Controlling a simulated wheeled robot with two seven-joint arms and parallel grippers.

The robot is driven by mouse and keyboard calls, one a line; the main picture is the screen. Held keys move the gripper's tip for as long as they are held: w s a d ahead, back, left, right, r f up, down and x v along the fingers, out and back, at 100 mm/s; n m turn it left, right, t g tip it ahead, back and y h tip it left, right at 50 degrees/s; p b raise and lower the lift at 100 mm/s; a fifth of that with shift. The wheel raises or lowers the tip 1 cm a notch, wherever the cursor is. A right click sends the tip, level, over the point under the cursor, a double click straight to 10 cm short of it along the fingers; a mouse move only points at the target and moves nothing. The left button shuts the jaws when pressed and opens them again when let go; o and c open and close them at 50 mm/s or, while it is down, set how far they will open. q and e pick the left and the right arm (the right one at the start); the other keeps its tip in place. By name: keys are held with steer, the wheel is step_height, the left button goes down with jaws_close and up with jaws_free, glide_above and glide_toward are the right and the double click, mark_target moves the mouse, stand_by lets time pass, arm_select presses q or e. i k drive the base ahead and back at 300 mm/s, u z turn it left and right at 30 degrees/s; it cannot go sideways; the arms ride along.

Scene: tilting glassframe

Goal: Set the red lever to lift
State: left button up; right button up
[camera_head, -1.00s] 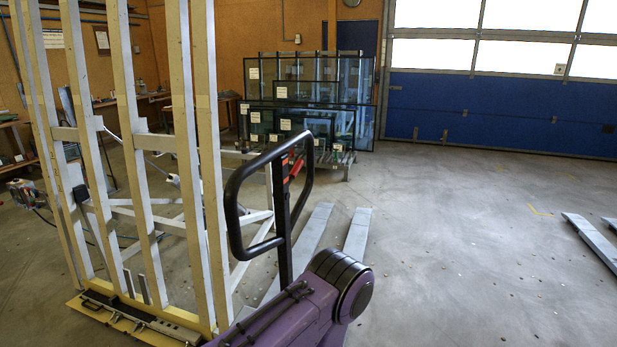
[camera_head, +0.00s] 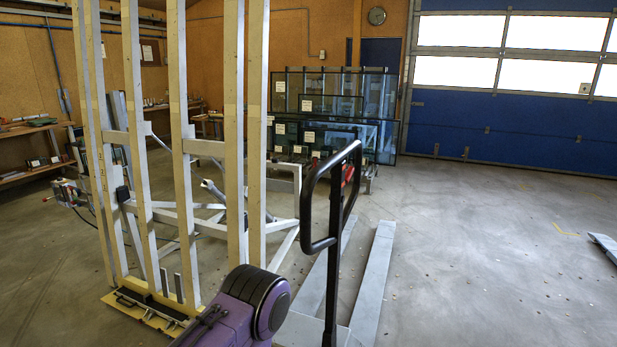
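The red lever (camera_head: 347,173) shows as a small red piece inside the black loop handle (camera_head: 306,205) of a pallet jack. The handle stands upright on its black shaft, and its frame partly hides the lever. I cannot tell which setting the lever is in. The jack's two grey forks (camera_head: 373,285) reach away along the floor. A purple link of my own arm with a black joint is at the bottom, left of the handle. Neither gripper is in view.
A tall wooden-and-metal frame rack (camera_head: 180,150) on a yellow base stands close on the left. Glass panes (camera_head: 330,115) stand on a rack behind the handle. The floor to the right is mostly open, before a blue door (camera_head: 520,130).

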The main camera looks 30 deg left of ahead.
mark_target(350, 172)
steer(key=i, duration=0.45)
steer(key=u, duration=0.5)
